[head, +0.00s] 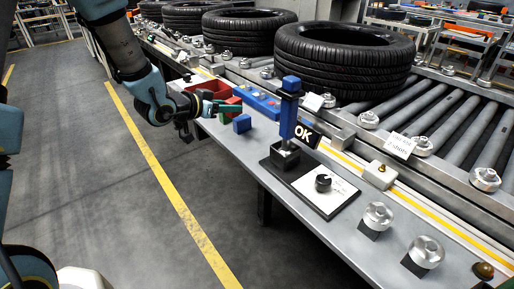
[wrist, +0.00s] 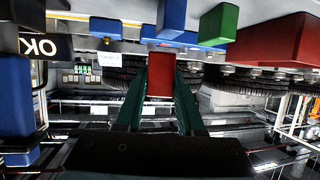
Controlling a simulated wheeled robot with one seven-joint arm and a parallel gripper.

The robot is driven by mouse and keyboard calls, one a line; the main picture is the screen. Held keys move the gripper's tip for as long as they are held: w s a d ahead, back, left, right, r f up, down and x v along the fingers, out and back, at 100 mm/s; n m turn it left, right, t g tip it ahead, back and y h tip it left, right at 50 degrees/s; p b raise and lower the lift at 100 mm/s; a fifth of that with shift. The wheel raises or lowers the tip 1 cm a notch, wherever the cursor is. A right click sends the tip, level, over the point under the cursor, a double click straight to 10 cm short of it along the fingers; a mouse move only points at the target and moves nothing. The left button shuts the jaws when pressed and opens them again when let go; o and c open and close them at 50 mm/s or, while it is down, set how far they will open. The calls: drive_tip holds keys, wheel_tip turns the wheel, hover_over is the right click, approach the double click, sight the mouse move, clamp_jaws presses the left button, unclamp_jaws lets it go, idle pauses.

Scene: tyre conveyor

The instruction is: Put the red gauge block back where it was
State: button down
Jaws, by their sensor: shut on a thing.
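My gripper (head: 226,106) is shut on the red gauge block (wrist: 160,76), which sits between the two teal fingers in the wrist view. In the head view the gripper is at the left side of the bench, and the block is small and partly hidden by the fingers. A blue block (head: 242,123) stands on the bench just in front of the gripper; it also shows in the wrist view (wrist: 172,17). A green block (wrist: 218,24) is beside it in the wrist view. A long blue holder (head: 260,101) lies behind the gripper.
A red bin (head: 205,86) is behind the gripper. Tyres (head: 345,60) lie on the roller conveyor (head: 445,115) behind. Floor at the left is clear.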

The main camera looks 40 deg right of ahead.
drive_tip(key=s+d+r+m+g, duration=0.2)
drive_tip(key=s+d+g, duration=0.1)
drive_tip(key=s, duration=0.3)
hover_over(254, 144)
wheel_tip(254, 144, down, 5)
drive_tip(key=shift+f+p, duration=0.3)
drive_tip(key=shift+f, duration=2.1)
drive_tip(key=shift+f, duration=0.2)
drive_tip(key=c, duration=0.5)
unclamp_jaws()
drive_tip(key=shift+r, duration=0.15)
